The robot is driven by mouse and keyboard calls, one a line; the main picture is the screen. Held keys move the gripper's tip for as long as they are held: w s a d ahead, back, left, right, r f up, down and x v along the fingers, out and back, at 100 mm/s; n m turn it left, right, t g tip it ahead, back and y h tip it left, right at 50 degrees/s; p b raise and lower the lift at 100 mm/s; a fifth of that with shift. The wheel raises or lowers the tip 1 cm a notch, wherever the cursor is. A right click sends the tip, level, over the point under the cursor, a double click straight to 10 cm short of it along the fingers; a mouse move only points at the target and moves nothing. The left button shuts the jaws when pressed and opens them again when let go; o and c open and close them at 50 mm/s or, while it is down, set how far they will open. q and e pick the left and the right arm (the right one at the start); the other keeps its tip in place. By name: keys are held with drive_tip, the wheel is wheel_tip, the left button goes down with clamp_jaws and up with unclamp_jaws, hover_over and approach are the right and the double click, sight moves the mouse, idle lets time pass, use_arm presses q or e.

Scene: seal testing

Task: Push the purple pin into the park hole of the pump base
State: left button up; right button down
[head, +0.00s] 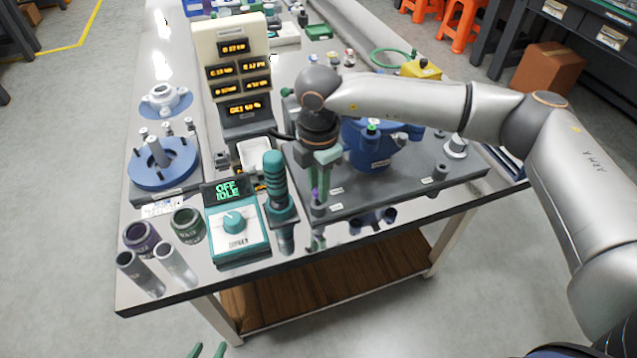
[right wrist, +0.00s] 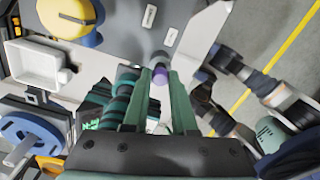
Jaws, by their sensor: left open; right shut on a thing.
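The purple pin (head: 315,193) is between the fingertips of my right gripper (head: 318,187), which points down at the front left corner of the pump base (head: 400,197). The pin also shows in the right wrist view (right wrist: 160,75), right by a grey round boss (right wrist: 159,58). In the head view this boss (head: 319,209) stands directly below the pin. The park hole itself is hidden, and I cannot tell whether the pin's tip is inside it. My left gripper (head: 208,351) shows only its green fingertips at the bottom edge, apart and empty.
A teal-handled tool (head: 275,180) stands close left of my right gripper, beside the teal control box (head: 237,232) reading OFF IDLE. The blue pump body (head: 370,150) stands behind. Cups and tubes (head: 177,262) fill the table's front left. A white tray (head: 254,153) lies behind the tool.

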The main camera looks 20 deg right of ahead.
drive_tip(key=shift+f+b, duration=0.8)
drive_tip(key=shift+f, duration=0.25)
idle(1.2)
drive_tip(key=c, duration=0.6)
unclamp_jaws()
drive_tip(key=shift+c, duration=0.2)
